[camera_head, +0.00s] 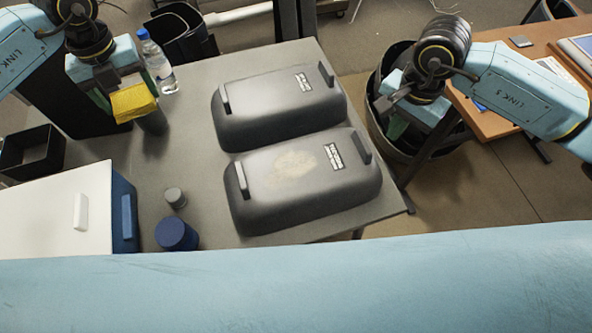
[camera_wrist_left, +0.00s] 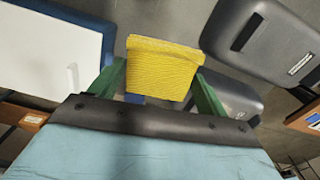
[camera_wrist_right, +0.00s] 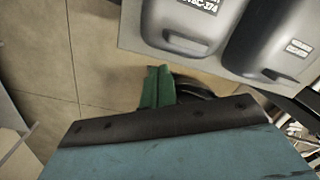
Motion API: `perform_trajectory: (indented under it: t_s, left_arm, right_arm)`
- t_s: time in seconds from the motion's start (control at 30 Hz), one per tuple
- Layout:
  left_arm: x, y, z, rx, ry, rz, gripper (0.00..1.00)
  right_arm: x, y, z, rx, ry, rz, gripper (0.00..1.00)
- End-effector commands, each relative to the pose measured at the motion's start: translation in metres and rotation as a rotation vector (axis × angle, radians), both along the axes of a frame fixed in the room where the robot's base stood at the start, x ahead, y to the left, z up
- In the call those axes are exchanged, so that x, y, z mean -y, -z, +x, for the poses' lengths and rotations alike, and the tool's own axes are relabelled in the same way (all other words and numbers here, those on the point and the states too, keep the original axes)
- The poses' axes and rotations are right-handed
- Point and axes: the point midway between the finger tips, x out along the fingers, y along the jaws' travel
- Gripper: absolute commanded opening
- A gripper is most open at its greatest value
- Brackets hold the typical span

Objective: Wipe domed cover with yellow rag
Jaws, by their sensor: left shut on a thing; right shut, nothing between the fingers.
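Two dark grey domed covers with end handles and white labels lie side by side on the grey table (camera_head: 190,140). The nearer cover (camera_head: 310,190) has a pale, dusty patch on top; the farther cover (camera_head: 265,105) shows no such patch. My left gripper (camera_head: 122,100) is shut on the folded yellow rag (camera_head: 133,103), above the table's left part and apart from both covers. The rag also shows between the green fingers in the left wrist view (camera_wrist_left: 160,65). My right gripper (camera_head: 397,128) is shut and empty, off the table's right edge; its fingers touch in the right wrist view (camera_wrist_right: 158,85).
A water bottle (camera_head: 156,62) stands behind the rag. A dark cylinder (camera_head: 154,123) is partly hidden below it. A small grey jar (camera_head: 175,198) and blue jar (camera_head: 177,234) stand left of the nearer cover. A white-lidded blue box (camera_head: 50,215) is at left. A black bin (camera_head: 376,120) stands right.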

Motion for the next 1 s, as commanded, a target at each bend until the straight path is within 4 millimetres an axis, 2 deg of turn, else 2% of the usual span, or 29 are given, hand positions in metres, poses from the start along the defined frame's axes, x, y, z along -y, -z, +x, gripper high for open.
perform_trajectory:
  t_s: [0.1,0.27,0.63,1.0]
  left_arm:
    - [0.000,0.001,0.000,0.000,-0.002,0.000,0.58]
    - [0.000,0.006,0.000,0.000,-0.002,0.000,0.58]
    - [0.000,0.027,0.000,0.000,-0.002,0.000,0.58]
    - [0.000,0.027,0.000,0.000,-0.002,0.000,0.58]
  right_arm:
    - [0.010,0.000,0.002,0.002,-0.006,-0.043,0.00]
    - [0.011,0.009,0.002,0.001,-0.007,-0.047,0.00]
    - [0.010,0.046,0.002,0.001,-0.005,-0.045,0.00]
    - [0.010,0.049,0.002,0.002,-0.006,-0.045,0.00]
